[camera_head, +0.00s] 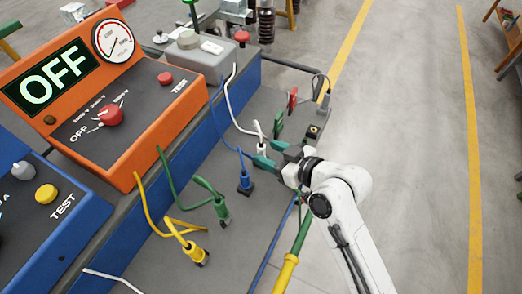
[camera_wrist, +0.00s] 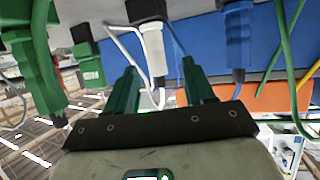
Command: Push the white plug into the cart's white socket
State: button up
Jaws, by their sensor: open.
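The white plug (camera_head: 262,147) stands near the cart's right edge, its white cable rising from it; in the wrist view it is the white body (camera_wrist: 153,50) with a dark cable end. It meets a black socket block (camera_wrist: 146,9), seen at the top of the inverted wrist view. I cannot tell how deep it sits, and the socket's opening is hidden. My gripper (camera_head: 267,155) is beside the plug in the head view. In the wrist view my gripper (camera_wrist: 161,82) is open, its green fingers on either side of the plug's cable end, with gaps visible.
A blue plug (camera_head: 246,183) and green plug (camera_head: 222,210) stand nearby, with a yellow plug (camera_head: 196,254) further left. Red (camera_head: 292,100) and green (camera_head: 278,126) connectors stand beyond my gripper. The orange tester (camera_head: 130,110) reads OFF. Floor right of the cart is clear.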

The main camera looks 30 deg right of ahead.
jog(key=shift+p+x, duration=0.45)
jog(key=shift+x, duration=2.6)
jog(key=shift+d+f, duration=0.2)
grip_shut()
